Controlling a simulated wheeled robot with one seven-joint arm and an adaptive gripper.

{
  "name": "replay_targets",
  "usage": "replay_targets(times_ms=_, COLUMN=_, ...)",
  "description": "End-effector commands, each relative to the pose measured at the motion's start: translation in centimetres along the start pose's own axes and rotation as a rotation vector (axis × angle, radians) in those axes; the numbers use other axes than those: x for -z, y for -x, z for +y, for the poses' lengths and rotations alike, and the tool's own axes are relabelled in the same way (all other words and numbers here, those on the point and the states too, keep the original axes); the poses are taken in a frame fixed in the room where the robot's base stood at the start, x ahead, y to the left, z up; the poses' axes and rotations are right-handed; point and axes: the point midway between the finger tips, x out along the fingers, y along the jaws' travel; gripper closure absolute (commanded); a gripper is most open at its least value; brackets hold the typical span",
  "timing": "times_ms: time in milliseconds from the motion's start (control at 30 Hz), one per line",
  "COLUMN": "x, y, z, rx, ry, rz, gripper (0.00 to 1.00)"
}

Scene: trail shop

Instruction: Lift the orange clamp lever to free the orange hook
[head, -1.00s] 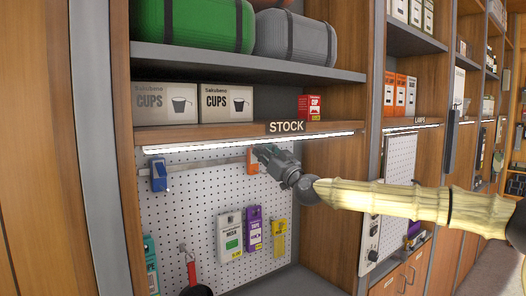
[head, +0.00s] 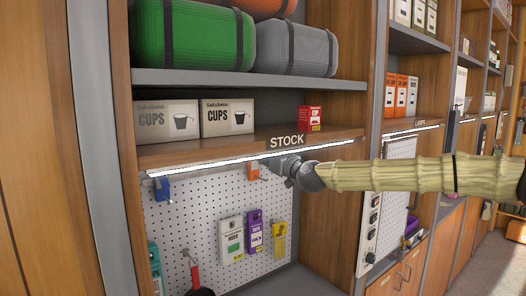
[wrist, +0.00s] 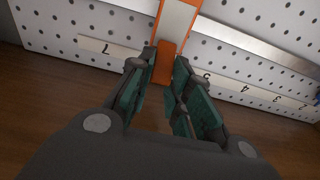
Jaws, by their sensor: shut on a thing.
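The orange clamp lever (wrist: 168,48) shows at the top of the wrist view, between my fingertips. My gripper (wrist: 165,68) is shut on it there. The orange hook's body with a pale middle (wrist: 177,18) runs up from it, across the metal rail. In the head view the orange hook (head: 253,171) hangs on the rail under the STOCK ledge. My gripper (head: 272,165) reaches it from the right; its fingertips are too small to make out there. Lever and hook cannot be told apart in the head view.
A blue hook (head: 162,189) hangs on the same rail to the left. The lit ledge (head: 250,151) lies close above my gripper. Hanging packets (head: 231,236) and a red-handled pan (head: 194,276) are lower on the pegboard (head: 200,215). A numbered strip (wrist: 108,48) runs beside the hook.

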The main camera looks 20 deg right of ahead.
Motion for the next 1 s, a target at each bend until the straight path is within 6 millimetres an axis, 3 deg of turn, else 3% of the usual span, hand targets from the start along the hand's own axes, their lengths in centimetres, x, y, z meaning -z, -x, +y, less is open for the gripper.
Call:
replay_targets(times_ms=233, x=0.1, y=0.0, z=0.1, rx=-0.002, ry=0.000, rz=0.002, gripper=1.00)
replay_targets(times_ms=267, x=0.1, y=0.0, z=0.1, rx=-0.002, ry=0.000, rz=0.002, gripper=0.77)
replay_targets(times_ms=367, x=0.1, y=0.0, z=0.1, rx=-0.002, ry=0.000, rz=0.002, gripper=0.59)
replay_targets(times_ms=767, x=0.1, y=0.3, z=0.1, rx=-0.001, ry=-0.001, rz=0.002, gripper=0.59)
replay_targets(times_ms=1000, x=0.2, y=2.9, z=0.1, rx=-0.002, ry=-0.001, rz=0.003, gripper=0.59)
